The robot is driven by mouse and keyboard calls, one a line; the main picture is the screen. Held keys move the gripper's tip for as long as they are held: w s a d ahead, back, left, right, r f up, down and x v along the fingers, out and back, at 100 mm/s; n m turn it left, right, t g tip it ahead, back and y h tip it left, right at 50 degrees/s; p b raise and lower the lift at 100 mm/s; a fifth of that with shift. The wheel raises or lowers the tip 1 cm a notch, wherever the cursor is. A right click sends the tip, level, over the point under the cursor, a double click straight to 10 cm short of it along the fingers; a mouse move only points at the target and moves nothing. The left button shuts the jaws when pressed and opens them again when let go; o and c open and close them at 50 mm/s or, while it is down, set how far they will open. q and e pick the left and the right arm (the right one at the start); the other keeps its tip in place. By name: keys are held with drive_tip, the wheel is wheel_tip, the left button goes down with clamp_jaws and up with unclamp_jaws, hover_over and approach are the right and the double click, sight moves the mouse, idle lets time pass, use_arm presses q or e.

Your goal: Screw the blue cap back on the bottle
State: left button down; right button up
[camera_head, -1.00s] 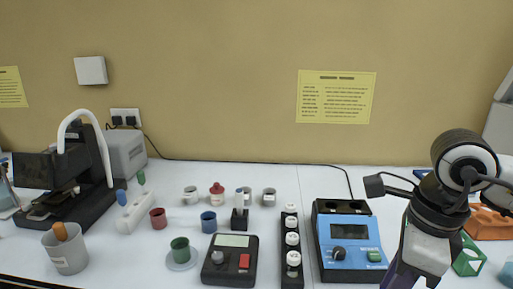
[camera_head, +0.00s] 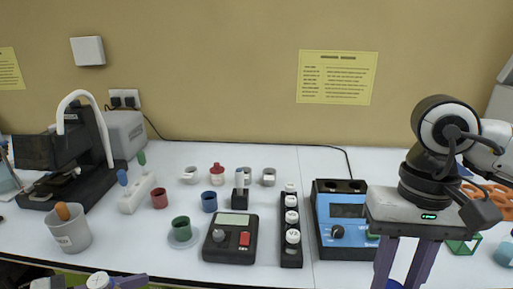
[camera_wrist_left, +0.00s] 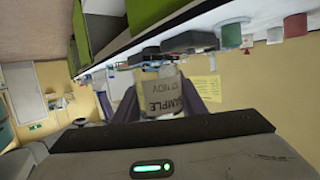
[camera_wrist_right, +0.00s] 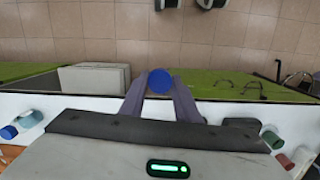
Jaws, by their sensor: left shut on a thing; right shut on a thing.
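The blue cap (camera_wrist_right: 160,80) is between the fingertips of my right gripper (camera_wrist_right: 160,88), which is shut on it. In the head view my right gripper (camera_head: 404,268) points down at the right, at the table's front edge, and a sliver of the blue cap (camera_head: 393,284) shows at the bottom. My left gripper (camera_wrist_left: 166,98) is shut on the bottle (camera_wrist_left: 163,98), whose label reads SAMPLE. In the head view a pale round top, apparently the bottle's (camera_head: 98,280), shows with a purple finger at the bottom left edge. The cap and bottle are well apart.
A black rack with white-capped vials (camera_head: 291,232), a blue device (camera_head: 340,220) and a dark device with a display (camera_head: 231,238) stand mid-table. A grey cup (camera_head: 68,230) and green cup (camera_head: 181,228) stand to the left. A microscope-like machine (camera_head: 85,165) is at the back left.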

use_arm(q)
drive_tip(key=shift+s+r, duration=0.25)
drive_tip(key=shift+r, duration=0.5)
use_arm(e)
drive_tip(key=shift+s+n, duration=0.15)
drive_tip(key=shift+n, duration=0.85)
use_arm(q)
drive_tip(key=shift+d, duration=0.15)
drive_tip(key=w+d+f+m+g+h, duration=0.1)
drive_tip(key=d+m+g, duration=0.3)
drive_tip(key=d, duration=0.3)
drive_tip(key=w+d+f+m+g+h, duration=0.1)
drive_tip(key=d+m+g+h, duration=0.1)
drive_tip(key=d+m+g, duration=0.2)
drive_tip(key=shift+d+g, duration=1)
drive_tip(key=shift+d, duration=1)
use_arm(e)
drive_tip(key=w+a+r+m, duration=0.1)
drive_tip(key=a+r+m, duration=0.2)
drive_tip(key=a+m, duration=0.4)
drive_tip(key=w+a+r+m+t, duration=0.1)
drive_tip(key=a+r+m, duration=0.2)
drive_tip(key=a+m, duration=0.4)
drive_tip(key=w+a+r+m+y, duration=0.1)
drive_tip(key=a+m, duration=0.6)
drive_tip(key=a, duration=0.8)
wheel_tip(320, 180, up, 2)
drive_tip(key=shift+w+r+t, duration=0.2)
drive_tip(key=shift+w+t, duration=0.2)
drive_tip(key=shift+w, duration=0.1)
